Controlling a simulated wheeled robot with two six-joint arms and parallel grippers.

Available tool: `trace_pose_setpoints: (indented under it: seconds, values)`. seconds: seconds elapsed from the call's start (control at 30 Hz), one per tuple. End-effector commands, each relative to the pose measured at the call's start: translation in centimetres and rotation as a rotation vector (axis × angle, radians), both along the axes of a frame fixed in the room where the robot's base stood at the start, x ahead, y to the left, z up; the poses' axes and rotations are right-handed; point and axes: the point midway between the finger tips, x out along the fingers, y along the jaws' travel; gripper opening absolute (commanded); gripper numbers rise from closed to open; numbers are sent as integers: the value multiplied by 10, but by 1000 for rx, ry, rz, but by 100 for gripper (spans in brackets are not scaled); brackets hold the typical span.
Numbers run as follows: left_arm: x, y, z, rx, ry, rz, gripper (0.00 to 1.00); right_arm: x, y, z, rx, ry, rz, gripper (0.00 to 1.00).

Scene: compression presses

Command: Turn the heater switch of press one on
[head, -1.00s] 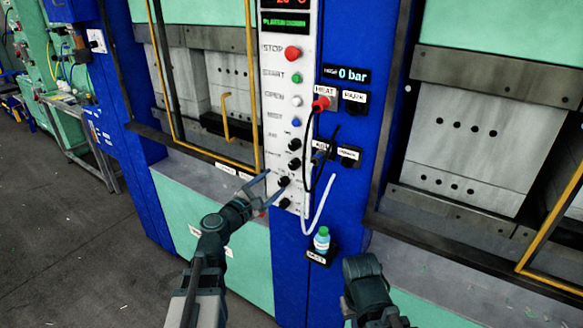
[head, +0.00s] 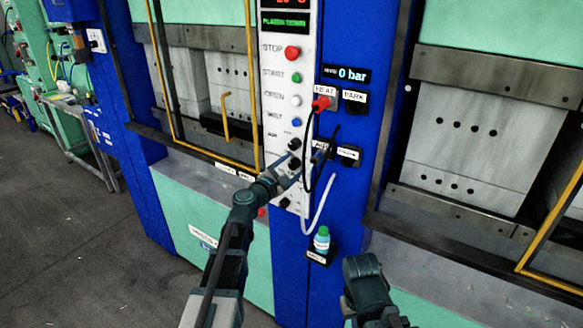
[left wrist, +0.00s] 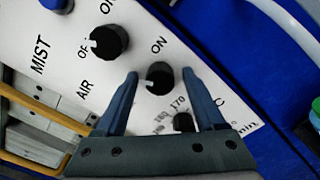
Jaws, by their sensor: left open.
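Press one's white control panel (head: 274,55) stands in the middle of the head view. In the left wrist view a black knob (left wrist: 158,77) sits between my open left fingers (left wrist: 160,80), with a gap on both sides. Its white mark points lower left, away from the "ON" print above it. Its own name label is hidden or out of view, but it looks like the heater switch. My left gripper (head: 295,174) is close to the lower panel knobs in the head view. The end of my right arm (head: 362,272) shows low in that view; its fingertips do not show.
Another knob (left wrist: 108,42) lies beside it at upper left, and a dial (left wrist: 183,122) marked 170 at lower right. A red plug (head: 320,103), hanging cables and a small bottle (head: 321,239) are right of the panel. A yellow guard frame (head: 252,90) is to its left.

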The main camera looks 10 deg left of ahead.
Motion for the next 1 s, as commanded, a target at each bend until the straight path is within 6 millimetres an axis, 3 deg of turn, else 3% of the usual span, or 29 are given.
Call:
trace_pose_setpoints:
  seconds: [0.07,0.43,0.77,1.0]
  values:
    - [0,0,0,0,0,0,66,0,0,0,0,0,0,0]
    - [0,0,0,0,1,-1,0,0,0,0,0,0,0,0]
    - [0,0,0,28,-10,-1,0,0,0,0,0,0,0,0]
    - [-1,0,0,160,-58,-1,0,0,0,0,0,0,0,0]
